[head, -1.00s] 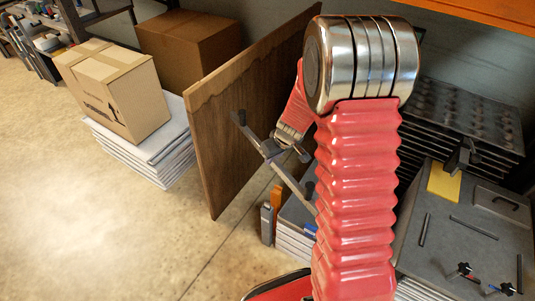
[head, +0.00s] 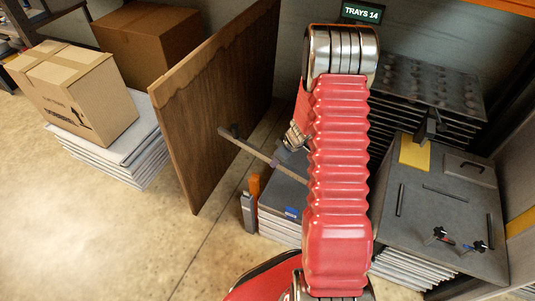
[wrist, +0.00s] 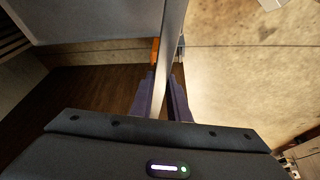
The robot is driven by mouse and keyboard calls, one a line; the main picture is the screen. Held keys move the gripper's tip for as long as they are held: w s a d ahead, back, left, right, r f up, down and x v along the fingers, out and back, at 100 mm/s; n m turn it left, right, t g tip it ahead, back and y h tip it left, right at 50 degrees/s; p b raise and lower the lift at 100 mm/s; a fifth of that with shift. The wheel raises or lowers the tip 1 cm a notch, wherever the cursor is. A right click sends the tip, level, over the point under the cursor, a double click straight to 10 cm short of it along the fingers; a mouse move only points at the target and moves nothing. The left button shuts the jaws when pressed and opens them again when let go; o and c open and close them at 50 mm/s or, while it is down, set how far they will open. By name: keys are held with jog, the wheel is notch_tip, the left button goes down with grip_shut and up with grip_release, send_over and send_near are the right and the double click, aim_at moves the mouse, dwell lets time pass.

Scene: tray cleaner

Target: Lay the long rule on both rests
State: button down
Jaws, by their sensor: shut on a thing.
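The long rule (head: 250,149) is a thin grey bar with a dark block at its far left end. My gripper (head: 281,158) is shut on it and holds it in the air, beside the brown board. My red arm hides the rule's right end. In the wrist view the rule (wrist: 173,45) runs up between the dark purple fingers of my gripper (wrist: 160,100). I cannot tell for sure which things are the two rests. A grey post (head: 248,214) and an orange one (head: 254,186) stand at the near stack's left side.
A large brown board (head: 215,105) leans left of my gripper. A tray stack (head: 418,225) at right bears a yellow pad (head: 414,153), rods and small clamps. A black clamp (head: 430,126) sits behind. The floor at front left is clear.

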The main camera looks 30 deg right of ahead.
jog(key=s+d+f+n, duration=0.1)
jog(key=s+d+f, duration=0.3)
jog(key=f, duration=0.3)
jog(key=s+d+f+n+y, duration=0.1)
jog(key=s+d+f, duration=0.3)
jog(key=d+f, duration=0.3)
jog(key=shift+s+n, duration=0.2)
jog(key=shift+n, duration=0.1)
jog(key=shift+d, duration=0.1)
jog(key=shift+f, duration=0.25)
notch_tip(320, 180, down, 7)
dwell(1.0)
jog(key=shift+f, duration=0.15)
jog(key=shift+s, duration=0.1)
dwell(0.5)
